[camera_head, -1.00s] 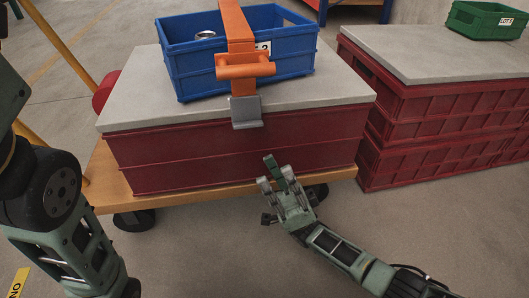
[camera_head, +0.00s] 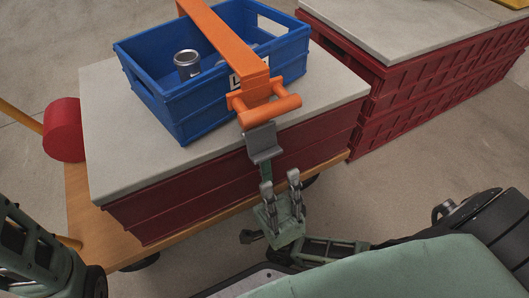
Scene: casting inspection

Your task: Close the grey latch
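The grey latch (camera_head: 263,144) is a small bent plate. It hangs below the orange handle (camera_head: 268,108) at the front end of the orange bar (camera_head: 224,40). The bar lies across the blue crate (camera_head: 174,118). My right gripper (camera_head: 279,180) is just below the latch, in front of the red crate stack, with its fingers pointing up and spread apart. It holds nothing. One finger reaches close to the latch's lower edge; I cannot tell whether they touch. Only links of my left arm show at the lower left.
The blue crate holds a metal cylinder (camera_head: 187,65) and stands on a grey slab (camera_head: 118,130) over a red crate (camera_head: 190,207) on a wooden cart (camera_head: 85,210). Another red crate stack (camera_head: 420,90) stands at the right. Floor between is clear.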

